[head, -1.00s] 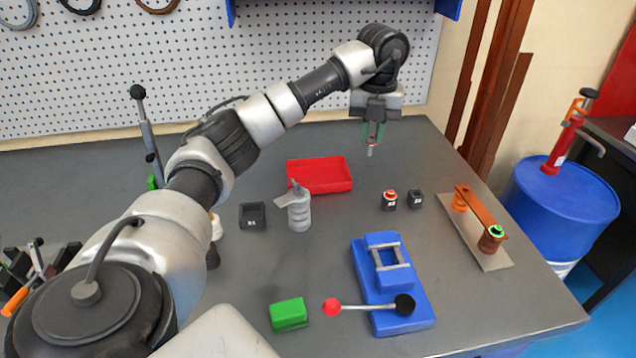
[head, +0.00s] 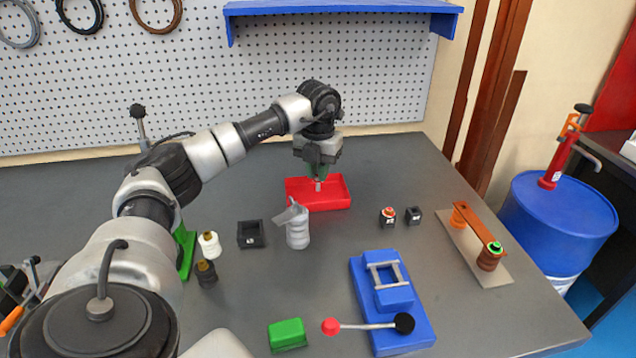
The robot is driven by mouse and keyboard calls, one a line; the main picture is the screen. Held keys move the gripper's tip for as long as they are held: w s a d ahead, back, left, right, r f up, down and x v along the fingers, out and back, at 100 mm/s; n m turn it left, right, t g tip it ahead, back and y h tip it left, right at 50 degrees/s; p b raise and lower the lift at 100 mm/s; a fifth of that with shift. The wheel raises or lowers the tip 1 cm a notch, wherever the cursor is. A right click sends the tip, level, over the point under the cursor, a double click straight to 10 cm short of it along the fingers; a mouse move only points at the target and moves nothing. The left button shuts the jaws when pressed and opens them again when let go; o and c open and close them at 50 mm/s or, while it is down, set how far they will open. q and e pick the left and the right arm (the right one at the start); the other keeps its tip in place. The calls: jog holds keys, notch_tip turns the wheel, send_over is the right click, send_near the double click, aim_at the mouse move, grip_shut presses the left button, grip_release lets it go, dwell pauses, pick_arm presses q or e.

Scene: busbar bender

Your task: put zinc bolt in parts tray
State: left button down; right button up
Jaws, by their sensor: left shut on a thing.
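My left gripper (head: 318,178) is shut on the zinc bolt (head: 318,187), a small silvery piece pointing down between the fingertips. The gripper and bolt are over the red parts tray (head: 335,203), near its middle. I cannot tell whether the bolt touches the tray floor. No other part shows in the tray. My right gripper is not in view.
A grey oil-can-like item (head: 297,228) stands just in front of the tray. A blue bender (head: 388,300) with a red-knobbed lever and a green block (head: 287,334) are nearer. A copper busbar assembly (head: 478,240) lies right.

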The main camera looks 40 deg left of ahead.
aim_at(318, 184)
pick_arm(q)
jog(key=shift+f, duration=1.95)
jog(key=shift+f, duration=0.15)
jog(key=c, duration=1.1)
grip_release()
notch_tip(318, 184, up, 12)
jog(key=shift+r, duration=0.2)
